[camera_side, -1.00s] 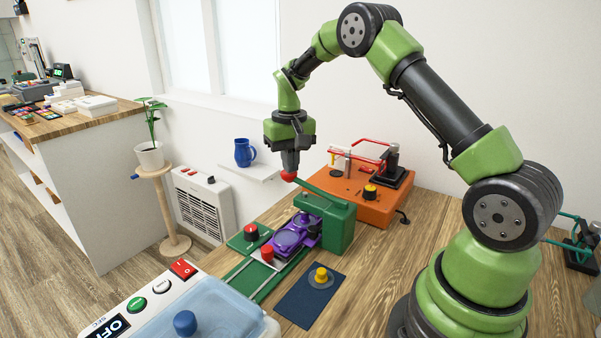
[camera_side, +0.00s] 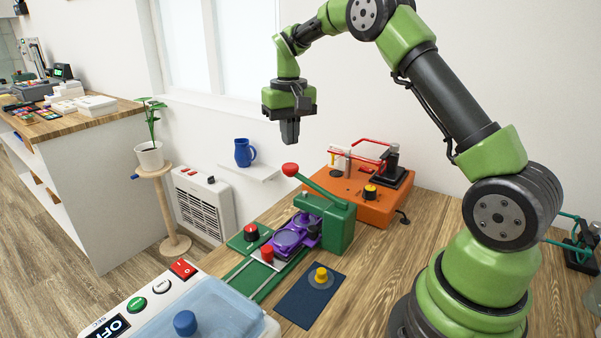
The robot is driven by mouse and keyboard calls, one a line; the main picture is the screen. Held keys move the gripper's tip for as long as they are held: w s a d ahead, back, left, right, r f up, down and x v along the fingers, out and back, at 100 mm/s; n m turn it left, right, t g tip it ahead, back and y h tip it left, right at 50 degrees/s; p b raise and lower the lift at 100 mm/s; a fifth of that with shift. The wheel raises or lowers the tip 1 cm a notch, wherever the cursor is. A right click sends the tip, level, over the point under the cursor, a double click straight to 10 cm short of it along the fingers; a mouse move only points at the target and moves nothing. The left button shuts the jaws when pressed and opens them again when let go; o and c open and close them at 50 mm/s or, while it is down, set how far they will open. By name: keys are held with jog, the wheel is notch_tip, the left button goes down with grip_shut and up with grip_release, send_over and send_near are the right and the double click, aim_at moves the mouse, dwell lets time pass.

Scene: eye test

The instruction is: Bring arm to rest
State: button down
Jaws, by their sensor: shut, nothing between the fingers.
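My gripper (camera_side: 290,132) hangs in the air at the upper middle of the side view, pointing down. It is shut and empty. Below it, apart from it, is the red knob (camera_side: 290,169) on the end of a green lever (camera_side: 320,187). The lever rises to the left from a green press (camera_side: 340,228) on the wooden table (camera_side: 440,215). My arm is bent above the table, coming from its base at the right.
A purple fixture (camera_side: 290,238) sits beside the press. An orange box (camera_side: 375,207) with a red handle stands behind. A blue mat (camera_side: 300,303) with a yellow knobbed piece (camera_side: 321,276) and a white machine (camera_side: 215,318) are in front. A blue jug (camera_side: 244,152) stands on a wall shelf.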

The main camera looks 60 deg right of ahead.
jog(key=shift+r, duration=0.25)
jog(key=s+a+r+n+t, duration=0.1)
jog(key=s+a+r+t, duration=0.2)
jog(key=s+a+r, duration=0.7)
jog(key=s+a+n+t+y, duration=0.1)
jog(key=s+a+t, duration=0.3)
jog(key=s, duration=0.9)
jog(key=shift+a+y, duration=0.5)
jog(key=shift+a, duration=0.25)
jog(key=shift+r, duration=0.1)
